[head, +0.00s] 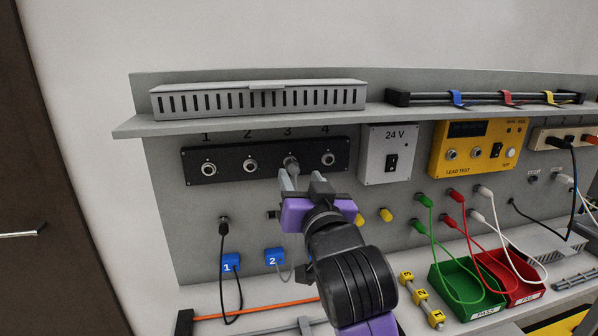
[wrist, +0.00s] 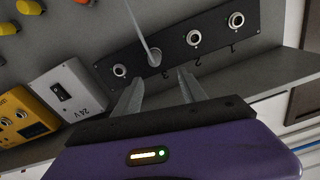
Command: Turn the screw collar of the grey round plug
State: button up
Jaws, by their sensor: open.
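The grey round plug (head: 291,163) is in socket 3 of the black socket panel (head: 228,163). In the wrist view the plug (wrist: 155,58) shows between and beyond my fingertips, with a thin grey cable (wrist: 139,24) running from it. Its collar is too small to make out clearly. My gripper (head: 302,175) is open and empty, just in front of and below the plug in the head view. In the wrist view the jaws (wrist: 160,76) are spread wide and appear apart from the plug.
A grey shelf (head: 125,127) with a slotted cover overhangs the panel. A 24 V box (head: 389,152) and a yellow lead tester (head: 472,146) are to the right. Cables, green (head: 465,280) and red bins, and yellow numbered blocks (head: 421,297) lie lower down. Sockets 1, 2 and 4 look empty.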

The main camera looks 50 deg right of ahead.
aim_at(296, 173)
jog(key=shift+w+d+f+g, duration=0.1)
jog(key=shift+d+f+g, duration=0.25)
jog(key=shift+f, duration=0.2)
jog(key=p+x, duration=0.1)
jog(key=x, duration=0.6)
jog(key=shift+w+p, duration=0.15)
jog(key=shift+p, duration=0.15)
grip_shut()
